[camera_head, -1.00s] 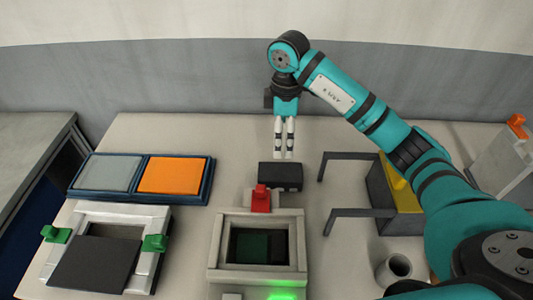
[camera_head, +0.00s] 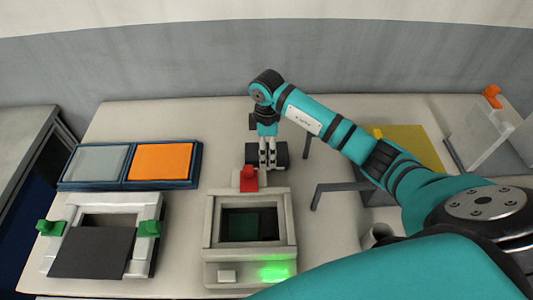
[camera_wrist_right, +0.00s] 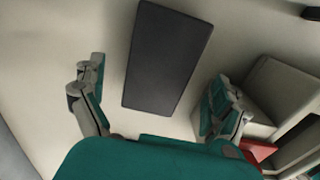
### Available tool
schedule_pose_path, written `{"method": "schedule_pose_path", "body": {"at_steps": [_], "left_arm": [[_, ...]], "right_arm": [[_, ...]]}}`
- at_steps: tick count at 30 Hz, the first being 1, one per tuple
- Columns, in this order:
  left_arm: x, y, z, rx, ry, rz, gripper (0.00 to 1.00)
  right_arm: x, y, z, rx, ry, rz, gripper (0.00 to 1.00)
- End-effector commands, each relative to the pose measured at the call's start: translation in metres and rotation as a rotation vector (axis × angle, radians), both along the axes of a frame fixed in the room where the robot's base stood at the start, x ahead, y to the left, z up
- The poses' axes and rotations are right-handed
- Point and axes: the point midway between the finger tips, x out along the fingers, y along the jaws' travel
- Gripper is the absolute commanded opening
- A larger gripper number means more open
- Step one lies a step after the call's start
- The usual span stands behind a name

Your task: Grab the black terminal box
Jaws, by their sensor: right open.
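The black terminal box (camera_head: 281,154) lies on the light table behind the grey device with the red part. My right gripper (camera_head: 267,163) points down at the box and hides its middle in the head view. In the right wrist view the box (camera_wrist_right: 165,57) is a dark rectangle showing between the spread fingers of my right gripper (camera_wrist_right: 158,78). The gripper is open and empty, and I cannot tell whether a finger touches the box. My left gripper is not in view.
The grey device (camera_head: 250,268) with a red part (camera_head: 249,180) stands close in front of the box. A dark bracket (camera_head: 335,188) is to the right. A blue tray (camera_head: 195,165) with grey and orange panels is left. The table behind the box is clear.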

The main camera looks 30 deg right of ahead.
Motion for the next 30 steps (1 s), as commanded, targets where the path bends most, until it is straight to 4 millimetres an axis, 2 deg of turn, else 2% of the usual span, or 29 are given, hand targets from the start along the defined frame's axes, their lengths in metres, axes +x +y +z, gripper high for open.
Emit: {"method": "schedule_pose_path", "body": {"at_steps": [2,6,15,30], "left_arm": [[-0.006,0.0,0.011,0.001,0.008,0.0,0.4],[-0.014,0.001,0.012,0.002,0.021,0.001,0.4],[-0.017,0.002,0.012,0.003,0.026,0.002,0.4],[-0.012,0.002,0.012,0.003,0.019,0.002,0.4]], "right_arm": [[0.0,0.001,-0.01,0.001,0.007,0.0,0.99],[0.0,0.001,-0.03,0.001,0.005,0.0,0.99],[0.001,0.001,-0.037,0.0,0.001,0.001,0.99],[0.001,0.0,-0.036,0.0,0.001,0.001,0.35]]}}
